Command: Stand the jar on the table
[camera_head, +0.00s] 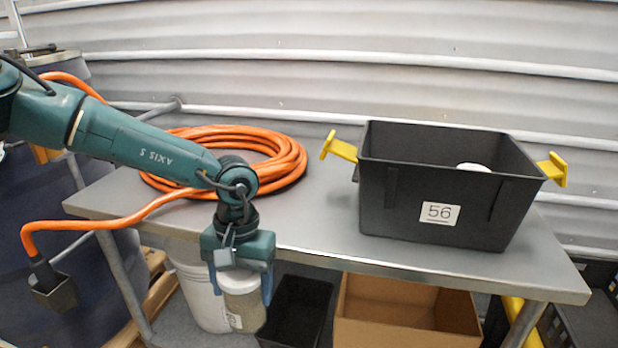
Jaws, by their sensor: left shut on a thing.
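My left gripper (241,285) points down in front of the table's front edge, with one finger on each side of the jar. It is shut on the jar (243,308), which has a pale lid and a light body with a label low on its side. The jar looks upright and shows below the level of the tabletop edge in the picture. The grey table (320,222) spans the middle of the view. My right gripper is not in view.
A coiled orange hose (290,165) lies on the table's left, its black end (54,289) hanging off. A black bin marked 56 (440,190) with yellow handles stands on the right, a white round thing inside. The tabletop between them is clear. A white bucket (196,290) and cardboard box (400,325) sit below.

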